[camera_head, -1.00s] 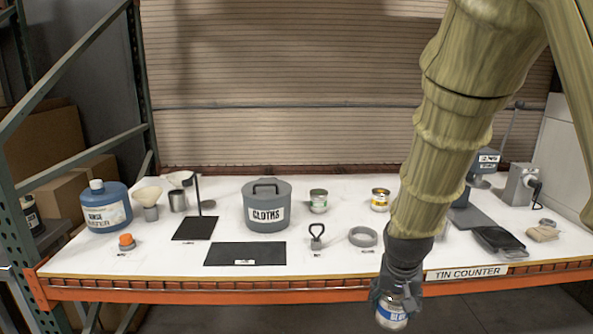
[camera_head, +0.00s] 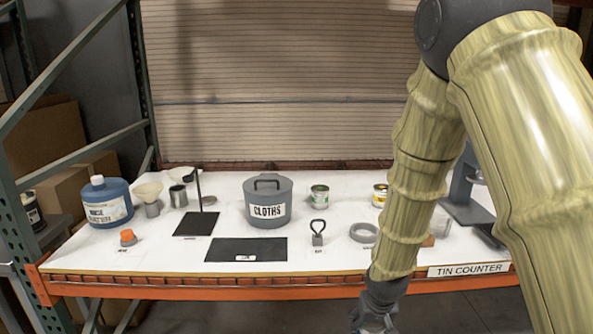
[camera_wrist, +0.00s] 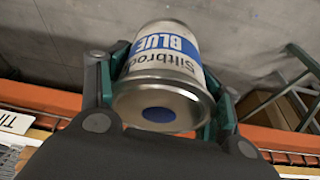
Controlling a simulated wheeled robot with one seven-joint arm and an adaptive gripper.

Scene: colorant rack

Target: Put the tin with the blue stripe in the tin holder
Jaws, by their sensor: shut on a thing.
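My gripper (camera_head: 374,320) is at the bottom edge of the head view, in front of the counter's front edge. In the wrist view its fingers are closed on both sides of a tin with a blue stripe (camera_wrist: 165,50). The stripe reads "BLUE", and the tin end facing the wrist camera has a blue dot. The tin is not clearly seen in the head view. A grey ring (camera_head: 363,233), which looks like the tin holder, lies on the counter just left of my arm, and part of it may be hidden.
A green-labelled tin (camera_head: 320,197) and a yellow-labelled tin (camera_head: 380,196) stand behind the ring. A cloths canister (camera_head: 267,203), a black mat (camera_head: 245,250) and a looped tool (camera_head: 318,233) are to the left. An orange beam (camera_head: 200,293) edges the front.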

